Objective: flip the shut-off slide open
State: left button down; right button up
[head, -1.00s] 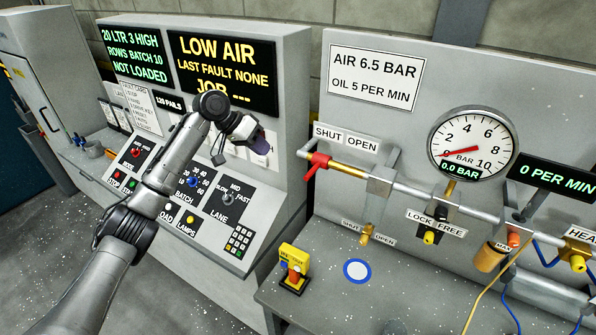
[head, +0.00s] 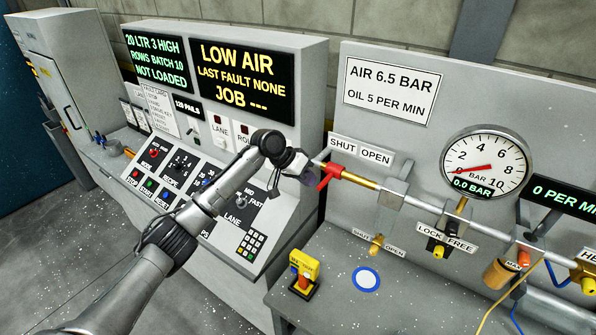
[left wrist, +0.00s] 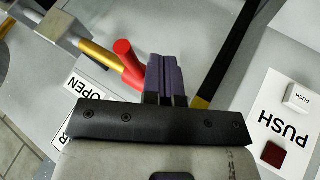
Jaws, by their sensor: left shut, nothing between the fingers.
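A red lever (head: 330,175) sits at the left end of the brass and grey air pipe (head: 362,181), under a plate (head: 361,151) lettered SHUT and OPEN. The lever slants down and left. A small brass fitting (head: 376,243) lower on the panel also has SHUT and OPEN labels. Which one is the slide is not clear. My left gripper (head: 316,165) is shut and empty, just left of the red lever. In the left wrist view its purple fingers (left wrist: 166,78) are together, close beside the red lever (left wrist: 128,62); contact cannot be told. My right gripper is out of view.
The pressure gauge (head: 486,166) reads 0.0 bar. A lock-free knob (head: 438,251) and an orange-capped unit (head: 503,270) sit further right. The console (head: 240,215) stands at left.

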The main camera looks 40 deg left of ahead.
pick_arm(q)
jog(key=shift+d+r, duration=0.1)
jog(key=shift+d, duration=0.5)
jog(key=w+d+p, duration=0.1)
jog(key=d+p, duration=0.4)
jog(key=d, duration=0.4)
jog(key=shift+w+d, duration=0.25)
jog(key=shift+a, duration=0.1)
